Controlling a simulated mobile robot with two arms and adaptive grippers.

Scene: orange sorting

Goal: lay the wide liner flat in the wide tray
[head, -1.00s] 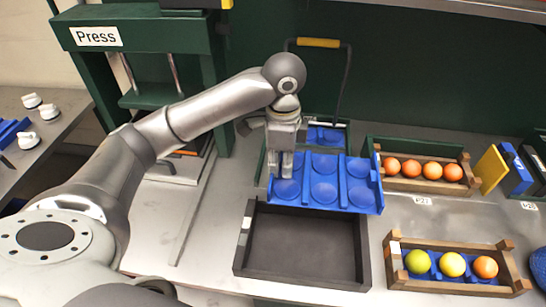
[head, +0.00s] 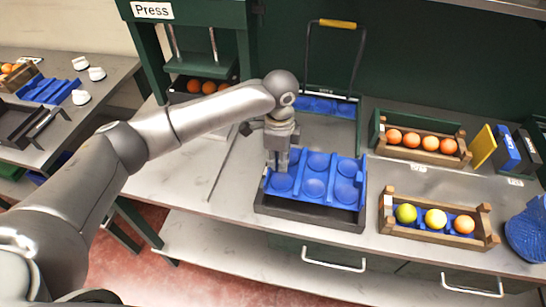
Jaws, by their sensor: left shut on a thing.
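The wide liner (head: 315,186) is a blue sheet with round hollows and raised ribs. It is over the wide tray (head: 310,217), a dark low-walled tray on the bench, and covers most of its inside. The tray's front wall shows below the liner. I cannot tell whether the liner rests on the tray's floor or is still held above it. My left gripper (head: 277,168) points down and is shut on the liner at its left side. My right gripper is not in view.
A crate of oranges (head: 422,155) stands at the back right, and a crate of mixed fruit (head: 437,238) in front of it. A wire-handled rack (head: 331,106) with blue inside is behind the tray. The press (head: 190,50) stands at the back left. Bench left of the tray is clear.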

